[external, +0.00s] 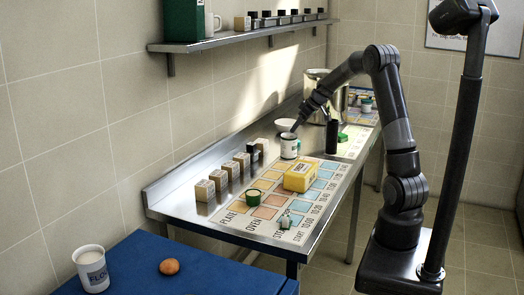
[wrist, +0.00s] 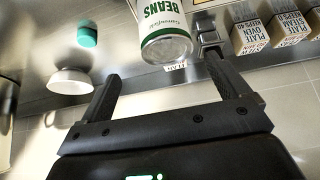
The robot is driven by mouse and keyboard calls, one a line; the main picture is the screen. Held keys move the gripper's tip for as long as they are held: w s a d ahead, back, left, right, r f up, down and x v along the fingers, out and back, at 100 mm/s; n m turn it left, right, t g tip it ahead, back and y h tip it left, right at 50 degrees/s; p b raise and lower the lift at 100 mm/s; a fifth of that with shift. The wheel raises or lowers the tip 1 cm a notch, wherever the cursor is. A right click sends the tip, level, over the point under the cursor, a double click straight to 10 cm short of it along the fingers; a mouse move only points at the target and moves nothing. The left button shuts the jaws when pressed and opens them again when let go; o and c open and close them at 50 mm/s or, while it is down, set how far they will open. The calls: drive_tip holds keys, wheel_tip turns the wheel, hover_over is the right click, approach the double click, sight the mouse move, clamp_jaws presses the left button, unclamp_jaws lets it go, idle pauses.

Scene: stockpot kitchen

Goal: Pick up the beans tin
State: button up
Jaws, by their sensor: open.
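The beans tin (wrist: 165,38) is white with green "BEANS" lettering and a silvery end. In the wrist view it is at the top centre, just beyond the fingertips. In the external view a white tin with a dark green band, apparently the same one (external: 289,149), stands on the steel counter near the back of the printed mat. My gripper (external: 296,127) is just above and behind it. In the wrist view my gripper (wrist: 160,68) has its two fingers wide apart with nothing between them. The tin's far side is hidden.
A row of labelled blocks (external: 222,178) stands along the wall side. A yellow box (external: 300,177) and a green-topped tin (external: 253,197) are on the mat (external: 285,237). A white bowl (wrist: 70,80) and a stockpot (external: 315,88) are farther back.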

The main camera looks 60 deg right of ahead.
sight(291, 135)
drive_tip(key=x, duration=0.5)
drive_tip(key=shift+a, duration=0.1)
drive_tip(key=shift+a+x, duration=0.2)
drive_tip(key=shift+x, duration=1.1)
drive_tip(key=shift+a+x, duration=0.2)
drive_tip(key=shift+x, duration=1.1)
drive_tip(key=shift+s, duration=0.1)
drive_tip(key=shift+c, duration=0.4)
drive_tip(key=c, duration=1.3)
drive_tip(key=shift+r, duration=0.1)
